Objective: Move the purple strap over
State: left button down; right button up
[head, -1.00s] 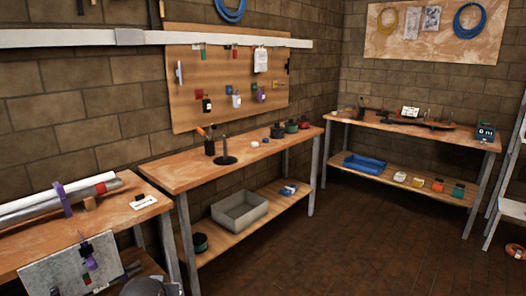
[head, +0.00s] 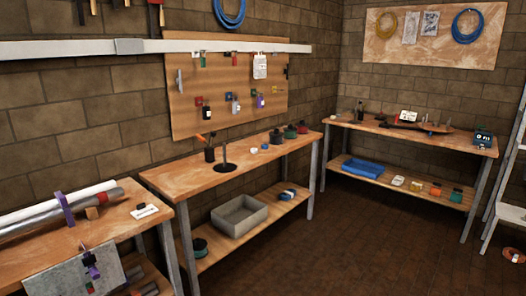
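A purple strap (head: 67,207) is on the left bench (head: 110,232). It runs across a white tube and a grey pipe (head: 98,202) lying there; I cannot tell whether it goes all the way around them. A second, smaller purple piece (head: 93,271) is on the grey panel (head: 62,282) at the bench's front; I cannot tell exactly what it is. Neither of my grippers shows in the head view.
A small block (head: 92,213) and a white label card (head: 144,211) are near the pipes. The middle bench (head: 185,180) holds a dark stand (head: 225,166) and several small pots. The floor (head: 330,240) at centre right is clear.

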aim_at(94, 274)
jog(key=u, duration=1.3)
